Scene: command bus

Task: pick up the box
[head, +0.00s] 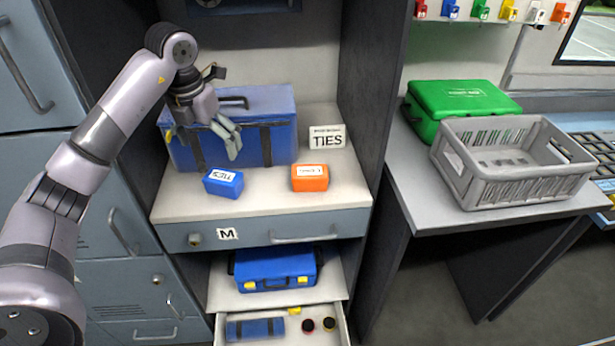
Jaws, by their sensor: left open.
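Several boxes could be the task's box. A small blue box (223,183) with a white label stands on the shelf at the left. A small orange box (310,178) with a white label stands to its right. A white box or card marked TIES (327,137) stands behind the orange one. My left gripper (231,143) is open and empty, above and behind the small blue box, in front of a large blue case (270,110). It appears apart from the small boxes. My right gripper is not in view.
Dark cabinet walls flank the shelf. Below, a blue toolbox (275,270) sits above an open drawer (338,318). On the right-hand counter stand a green case (462,100) and a grey crate (475,192). The shelf's front right is clear.

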